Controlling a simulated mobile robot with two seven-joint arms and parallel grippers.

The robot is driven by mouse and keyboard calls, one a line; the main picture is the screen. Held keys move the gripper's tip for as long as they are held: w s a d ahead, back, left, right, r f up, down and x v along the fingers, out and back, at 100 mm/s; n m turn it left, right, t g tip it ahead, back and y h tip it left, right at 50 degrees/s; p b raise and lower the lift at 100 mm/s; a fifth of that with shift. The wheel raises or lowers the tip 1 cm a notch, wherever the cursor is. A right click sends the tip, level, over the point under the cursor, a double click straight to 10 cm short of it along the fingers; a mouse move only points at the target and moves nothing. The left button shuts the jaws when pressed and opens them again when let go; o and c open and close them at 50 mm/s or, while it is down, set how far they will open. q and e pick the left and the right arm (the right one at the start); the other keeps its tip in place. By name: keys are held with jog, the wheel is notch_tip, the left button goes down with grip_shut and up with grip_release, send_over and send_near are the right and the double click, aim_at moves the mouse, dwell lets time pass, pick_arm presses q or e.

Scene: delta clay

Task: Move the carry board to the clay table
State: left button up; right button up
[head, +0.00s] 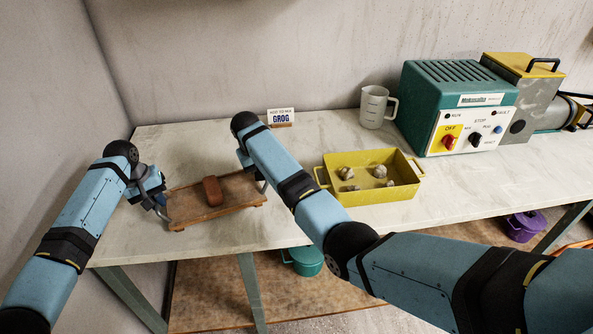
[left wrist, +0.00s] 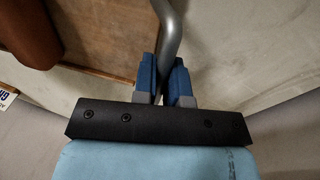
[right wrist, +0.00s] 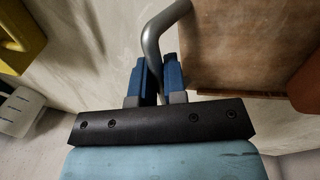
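The carry board (head: 240,191) is a brown wooden board with a grey bent handle at each end. It lies level at the left of the pale worktop, near the front edge; whether it touches the top is hard to tell. A red-brown clay block (head: 212,190) sits on its middle. My left gripper (head: 158,192) is at the left end, its fingers closed around the grey handle (left wrist: 168,40). My right gripper is at the right end, mostly hidden by its arm in the head view; in the right wrist view its fingers (right wrist: 154,75) close around the other handle (right wrist: 152,38).
A yellow tray (head: 372,160) with several pale lumps stands right of the board. A grog sign (head: 281,117), a clear jug (head: 374,107) and a teal machine (head: 455,105) stand along the back. A teal pot (head: 306,262) and purple pot (head: 525,226) are below.

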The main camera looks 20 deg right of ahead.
pick_arm(q)
jog(key=o, duration=0.5)
jog(key=shift+c, duration=0.2)
pick_arm(e)
jog(key=o, duration=0.5)
jog(key=shift+c, duration=0.2)
pick_arm(q)
jog(key=shift+r, duration=0.1)
pick_arm(e)
jog(key=shift+r, duration=0.2)
pick_arm(q)
notch_tip(320, 180, up, 12)
jog(key=a, duration=0.2)
jog(key=shift+a+f, duration=0.15)
jog(key=shift+f, duration=0.05)
pick_arm(e)
notch_tip(320, 180, up, 12)
jog(key=a, duration=0.2)
jog(key=shift+a+f, duration=0.15)
jog(key=shift+f, duration=0.1)
pick_arm(q)
jog(key=shift+s, duration=0.1)
pick_arm(e)
jog(key=shift+s+f, duration=0.1)
